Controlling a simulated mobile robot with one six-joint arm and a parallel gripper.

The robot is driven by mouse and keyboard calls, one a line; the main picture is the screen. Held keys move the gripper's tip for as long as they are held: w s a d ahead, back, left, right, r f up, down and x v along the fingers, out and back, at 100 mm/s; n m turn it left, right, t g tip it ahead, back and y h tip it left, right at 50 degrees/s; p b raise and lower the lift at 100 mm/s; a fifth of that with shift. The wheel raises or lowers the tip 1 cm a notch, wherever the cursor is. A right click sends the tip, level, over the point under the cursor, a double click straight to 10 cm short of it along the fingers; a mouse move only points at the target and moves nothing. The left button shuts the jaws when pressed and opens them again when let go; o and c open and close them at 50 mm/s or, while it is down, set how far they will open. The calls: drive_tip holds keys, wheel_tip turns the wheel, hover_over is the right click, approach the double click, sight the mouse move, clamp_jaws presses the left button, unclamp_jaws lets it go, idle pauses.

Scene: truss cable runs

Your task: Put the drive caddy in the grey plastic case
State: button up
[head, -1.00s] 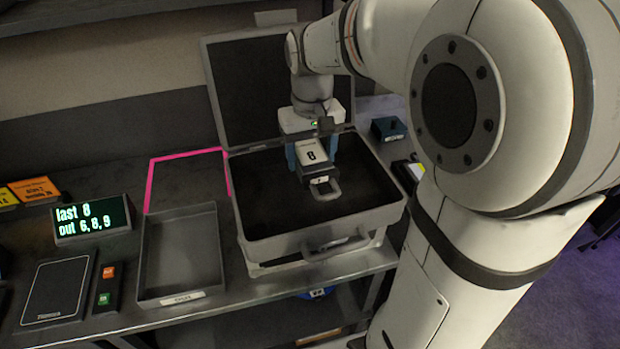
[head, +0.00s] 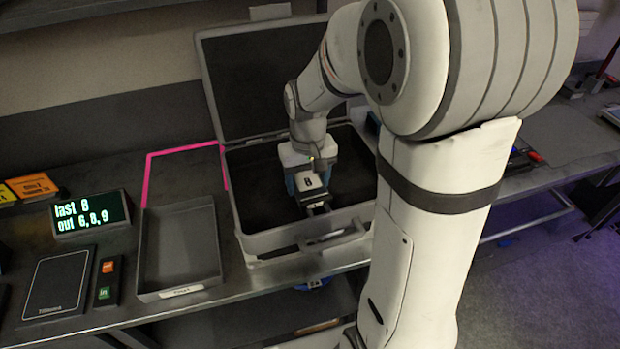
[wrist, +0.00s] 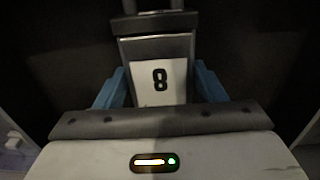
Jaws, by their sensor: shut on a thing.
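The grey plastic case (head: 262,243) stands open on the bench, its lid (head: 268,80) tilted up at the back and its inside dark. My gripper (head: 309,184) points down into the case opening and is shut on the drive caddy (head: 313,198), a grey unit with a white label marked 8 and a handle. In the wrist view the caddy (wrist: 160,50) lies between my blue fingertips (wrist: 158,88), over a dark surface. I cannot tell whether the caddy touches the case floor. My arm hides the case's right side.
A grey tray (head: 146,262) is left of the case, with a pink outline (head: 148,180) behind it. A display (head: 91,214) reads "last 8, out 6,8,9". A dark pad (head: 58,284) and a button box (head: 107,280) lie at the front left. The case's front handle (head: 335,238) sticks out.

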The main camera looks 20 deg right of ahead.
sight(308, 181)
drive_tip(key=o, duration=1.3)
drive_tip(key=shift+f, duration=0.1)
wheel_tip(308, 181, up, 11)
drive_tip(key=s+t, duration=0.1)
drive_tip(key=s, duration=0.3)
drive_tip(key=s+f+t, duration=0.1)
drive_tip(key=s, duration=0.4)
drive_tip(key=s+f+t, duration=0.1)
drive_tip(key=s, duration=0.4)
drive_tip(key=shift+s+d+f+m, duration=0.2)
drive_tip(key=shift+m, duration=0.1)
